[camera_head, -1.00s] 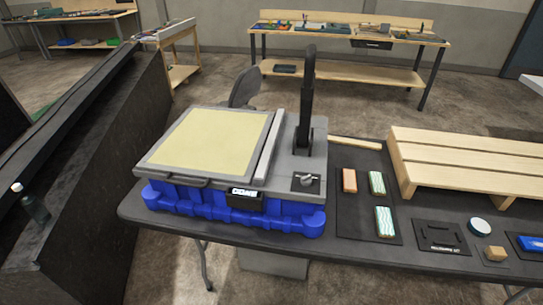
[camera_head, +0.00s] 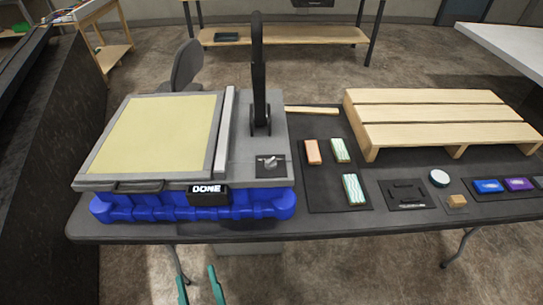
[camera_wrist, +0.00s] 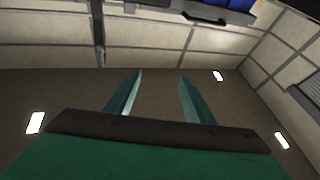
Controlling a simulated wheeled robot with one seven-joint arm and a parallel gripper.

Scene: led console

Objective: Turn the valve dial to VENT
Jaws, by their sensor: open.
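The valve dial (camera_head: 268,163) is a small grey knob on a dark square plate (camera_head: 271,171), at the front right corner of a grey machine top. Its lettering is too small to read. My gripper (camera_head: 199,278) shows teal fingers at the bottom edge of the head view, low in front of the table and well apart from the dial. In the wrist view my gripper (camera_wrist: 159,85) has its two fingers spread with nothing between them. The dial cannot be made out in the wrist view.
The machine has a yellow panel (camera_head: 154,134), a tall black lever (camera_head: 259,80) behind the dial and a DONE display (camera_head: 208,195) on its front. It sits on a blue base (camera_head: 150,209). Colored blocks lie on a black mat (camera_head: 320,190), beside a wooden slatted rack (camera_head: 440,110).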

